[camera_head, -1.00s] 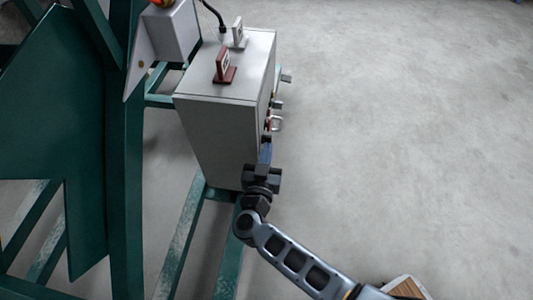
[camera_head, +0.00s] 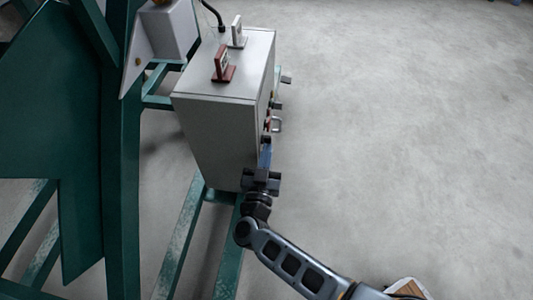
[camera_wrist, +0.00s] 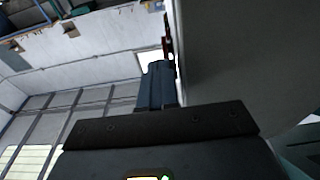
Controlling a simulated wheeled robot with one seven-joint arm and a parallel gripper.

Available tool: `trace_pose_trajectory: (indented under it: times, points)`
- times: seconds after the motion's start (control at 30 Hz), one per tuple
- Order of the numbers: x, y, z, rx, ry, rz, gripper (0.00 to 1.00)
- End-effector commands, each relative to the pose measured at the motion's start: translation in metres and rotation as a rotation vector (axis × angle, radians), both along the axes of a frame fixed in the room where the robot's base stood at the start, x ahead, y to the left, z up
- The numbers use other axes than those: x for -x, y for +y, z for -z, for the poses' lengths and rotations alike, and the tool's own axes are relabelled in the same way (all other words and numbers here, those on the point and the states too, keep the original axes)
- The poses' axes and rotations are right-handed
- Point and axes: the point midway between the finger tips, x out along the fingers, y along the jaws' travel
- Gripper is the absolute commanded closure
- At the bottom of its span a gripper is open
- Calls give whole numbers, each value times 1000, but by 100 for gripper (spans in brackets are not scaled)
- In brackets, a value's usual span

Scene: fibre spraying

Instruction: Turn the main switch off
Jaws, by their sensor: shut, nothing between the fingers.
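The grey control cabinet (camera_head: 215,140) stands on the green frame, with its control face turned to the right and seen nearly edge-on. A small red part (camera_head: 267,127) shows on that face. It may be the main switch, but its position cannot be read. A red part also shows edge-on in the wrist view (camera_wrist: 167,35), just beyond my fingertips. My gripper (camera_head: 266,150) is shut and empty, its blue fingers close beside the face, just below the red part in the head view. In the wrist view the closed fingers (camera_wrist: 157,68) point toward it. Contact cannot be told.
Several handles and knobs (camera_head: 277,105) stick out from the cabinet face. Two small plaques (camera_head: 223,66) stand on its top. Green frame beams (camera_head: 122,180) fill the left side. The concrete floor (camera_head: 410,130) to the right is open.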

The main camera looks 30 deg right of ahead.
Motion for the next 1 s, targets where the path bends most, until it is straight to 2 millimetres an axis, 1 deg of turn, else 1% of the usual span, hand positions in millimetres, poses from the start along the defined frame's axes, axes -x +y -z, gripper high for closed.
trace_pose_trajectory:
  times: [0.47,1.0]
  points:
    - [-4,-3,10,-1,3,-1,100]
    - [-17,-12,21,-1,2,0,100]
